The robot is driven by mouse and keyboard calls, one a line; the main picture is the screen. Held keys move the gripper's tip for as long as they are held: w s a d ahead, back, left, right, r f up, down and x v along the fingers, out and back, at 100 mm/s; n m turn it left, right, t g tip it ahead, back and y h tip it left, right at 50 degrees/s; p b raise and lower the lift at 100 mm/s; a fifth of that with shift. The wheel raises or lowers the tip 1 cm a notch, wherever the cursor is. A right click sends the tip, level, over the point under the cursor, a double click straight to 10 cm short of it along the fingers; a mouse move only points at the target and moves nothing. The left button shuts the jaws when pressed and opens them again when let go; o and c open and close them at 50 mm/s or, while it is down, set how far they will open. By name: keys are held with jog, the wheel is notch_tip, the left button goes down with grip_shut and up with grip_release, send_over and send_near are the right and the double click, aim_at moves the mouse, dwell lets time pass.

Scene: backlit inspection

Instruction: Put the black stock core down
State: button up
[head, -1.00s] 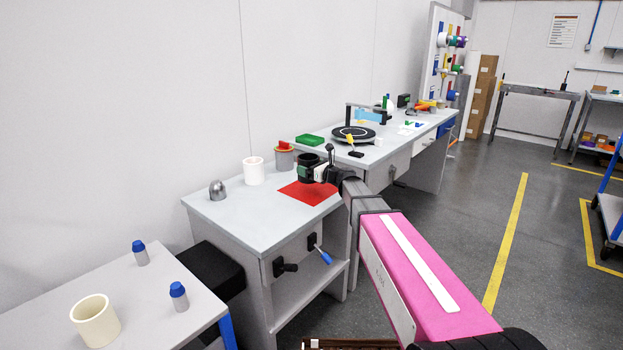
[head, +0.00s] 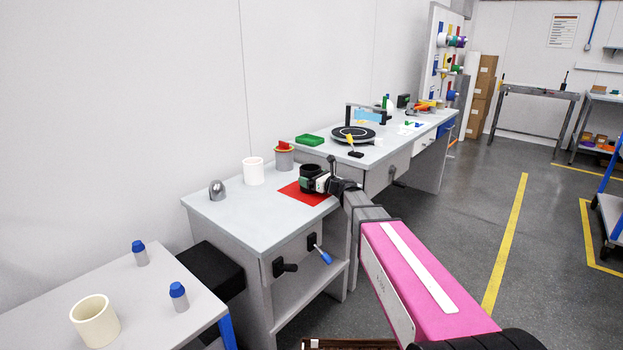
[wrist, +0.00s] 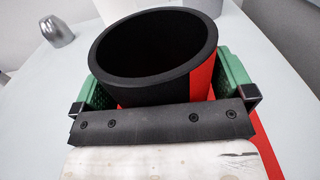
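The black stock core (wrist: 155,50) is a hollow black cylinder, upright with its open top toward the wrist camera. In the head view the core (head: 309,171) is at the red mat (head: 290,191) and appears to rest on it. My gripper (wrist: 165,90) is around the core, with a green-padded finger on each side. In the head view my gripper (head: 316,182) is low over the mat. The core's base is hidden.
A grey metal dome (head: 217,190), a white cylinder (head: 253,171) and a grey container with a red item (head: 284,157) stand behind and left of the mat. A cream cup (head: 95,321) and two blue-topped pieces are on the near table. The bench's front left is clear.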

jog(key=shift+r, duration=0.15)
jog(key=v, duration=1.2)
jog(key=shift+s, duration=0.1)
